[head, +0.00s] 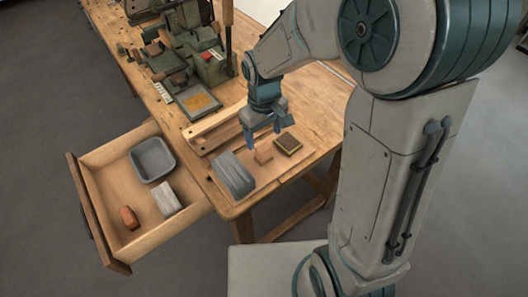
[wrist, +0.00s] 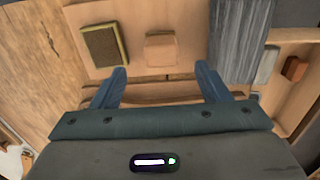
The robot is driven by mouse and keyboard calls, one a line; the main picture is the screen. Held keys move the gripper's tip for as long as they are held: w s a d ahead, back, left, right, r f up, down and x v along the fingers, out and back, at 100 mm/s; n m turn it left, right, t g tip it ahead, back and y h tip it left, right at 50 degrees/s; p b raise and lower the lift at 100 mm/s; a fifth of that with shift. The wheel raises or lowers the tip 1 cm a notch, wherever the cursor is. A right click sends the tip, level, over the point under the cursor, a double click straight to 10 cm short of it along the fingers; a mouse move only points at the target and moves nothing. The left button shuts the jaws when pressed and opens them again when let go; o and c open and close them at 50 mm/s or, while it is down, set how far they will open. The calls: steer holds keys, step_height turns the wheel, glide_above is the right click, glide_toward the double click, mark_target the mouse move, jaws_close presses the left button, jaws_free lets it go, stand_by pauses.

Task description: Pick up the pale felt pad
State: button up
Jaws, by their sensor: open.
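A pale whitish-grey block (head: 167,198), which looks like the pale felt pad, lies in the open drawer (head: 107,188). In the wrist view the pale pad (wrist: 267,65) shows at the right, partly cut off by the grey block's side. My gripper (head: 262,135) is open and empty above the bench corner, to the right of the drawer and apart from the pad. In the wrist view my gripper's two fingers (wrist: 161,72) stand wide apart, with a small tan block (wrist: 160,48) just beyond them.
The drawer also holds a grey tray (head: 152,160) and an orange-brown block (head: 129,217). A large grey block (head: 234,175), the tan block (head: 263,154) and a green-and-brown pad (head: 288,144) lie on a board on the bench. A green machine (head: 195,50) stands behind.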

mark_target(264, 147)
step_height(264, 147, down, 8)
steer(key=shift+s+f, duration=0.1)
steer(key=shift+f, duration=0.05)
steer(key=c, duration=1.1)
steer(key=shift+c, duration=0.2)
